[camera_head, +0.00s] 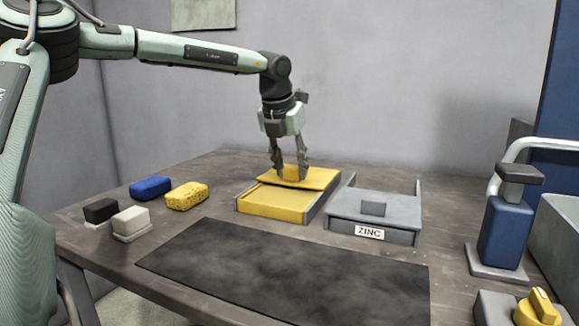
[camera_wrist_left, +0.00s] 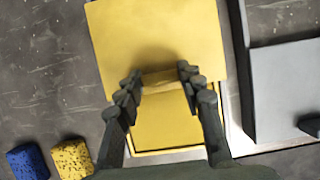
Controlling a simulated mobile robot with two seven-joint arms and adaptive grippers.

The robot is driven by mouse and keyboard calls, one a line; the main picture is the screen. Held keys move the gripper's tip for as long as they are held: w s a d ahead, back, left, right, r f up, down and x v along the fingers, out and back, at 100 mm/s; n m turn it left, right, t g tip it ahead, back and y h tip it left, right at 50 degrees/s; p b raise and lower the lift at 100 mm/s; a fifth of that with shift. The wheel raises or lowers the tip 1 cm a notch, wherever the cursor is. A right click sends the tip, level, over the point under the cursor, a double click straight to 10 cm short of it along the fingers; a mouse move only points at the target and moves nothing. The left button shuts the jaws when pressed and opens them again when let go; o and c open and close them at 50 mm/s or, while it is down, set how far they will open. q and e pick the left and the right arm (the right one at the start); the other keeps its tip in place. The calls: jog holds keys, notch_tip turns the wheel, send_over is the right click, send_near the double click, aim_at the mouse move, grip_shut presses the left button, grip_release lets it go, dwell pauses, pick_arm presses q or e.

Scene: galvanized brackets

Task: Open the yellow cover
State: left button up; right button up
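The yellow cover (camera_head: 317,179) is a flat plate with a raised block handle (camera_head: 294,171). It sits over the back part of the yellow box (camera_head: 273,204), whose front part is uncovered and shows yellow inside. My left gripper (camera_head: 290,173) points down at the cover, with one finger on each side of the handle. In the left wrist view, the fingers (camera_wrist_left: 160,80) appear closed against the ends of the handle, and the cover (camera_wrist_left: 155,35) reaches out beyond them. My right gripper is not in view.
A grey box labelled ZINC (camera_head: 372,209) stands close to the right. Blue (camera_head: 150,188) and yellow (camera_head: 186,196) sponges and black (camera_head: 100,210) and white (camera_head: 131,222) blocks lie left. A dark mat (camera_head: 290,272) lies in front; a blue dispenser (camera_head: 504,230) and yellow knob (camera_head: 538,306) are at right.

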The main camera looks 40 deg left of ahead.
pick_arm(q)
jog(key=o, duration=0.4)
jog(key=v, duration=1.2)
dwell(0.3)
